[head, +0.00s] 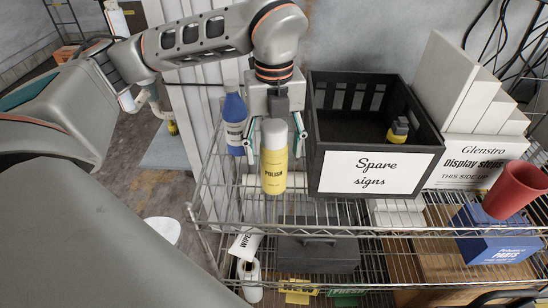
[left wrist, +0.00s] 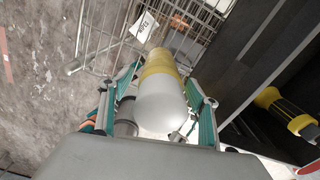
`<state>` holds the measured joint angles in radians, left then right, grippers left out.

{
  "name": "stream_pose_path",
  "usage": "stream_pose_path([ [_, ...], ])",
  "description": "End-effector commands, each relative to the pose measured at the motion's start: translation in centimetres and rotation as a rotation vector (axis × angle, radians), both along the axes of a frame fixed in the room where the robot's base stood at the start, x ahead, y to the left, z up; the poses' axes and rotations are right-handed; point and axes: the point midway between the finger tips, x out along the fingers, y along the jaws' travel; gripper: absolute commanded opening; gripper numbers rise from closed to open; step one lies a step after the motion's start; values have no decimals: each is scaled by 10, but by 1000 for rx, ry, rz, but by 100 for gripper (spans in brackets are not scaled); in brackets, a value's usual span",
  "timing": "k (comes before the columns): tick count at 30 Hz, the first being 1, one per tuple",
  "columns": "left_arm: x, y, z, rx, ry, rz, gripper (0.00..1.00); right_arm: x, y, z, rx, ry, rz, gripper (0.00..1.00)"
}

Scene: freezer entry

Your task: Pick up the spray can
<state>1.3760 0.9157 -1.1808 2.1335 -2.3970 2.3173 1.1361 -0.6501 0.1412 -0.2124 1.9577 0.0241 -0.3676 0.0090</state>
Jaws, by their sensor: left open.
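The spray can (head: 273,168), yellow with a white cap and a "POLISH" label, stands on the wire shelf (head: 330,232) left of the black bin. My left gripper (head: 274,146) is above it, pointing down, with its open fingers on either side of the can's upper part. In the left wrist view the can (left wrist: 160,85) lies between the two spread fingers (left wrist: 165,90), cap toward the camera. Whether either finger touches it I cannot tell. My right gripper is not in view.
A blue bottle (head: 235,120) stands close behind-left of the can. The black "Spare signs" bin (head: 330,185) is close on the right, with a yellow-and-black item (head: 398,130) inside.

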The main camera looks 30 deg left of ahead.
Motion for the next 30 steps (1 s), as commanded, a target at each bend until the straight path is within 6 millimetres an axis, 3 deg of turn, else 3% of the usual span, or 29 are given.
stream_pose_path([
  [6,0,0,0,0,-1,0,58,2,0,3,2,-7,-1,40],
  [12,0,0,0,-1,-1,0,10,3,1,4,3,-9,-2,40],
  [23,1,0,3,-1,-4,0,10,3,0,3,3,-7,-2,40],
  [30,2,0,26,-1,-6,0,10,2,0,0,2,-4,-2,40],
])
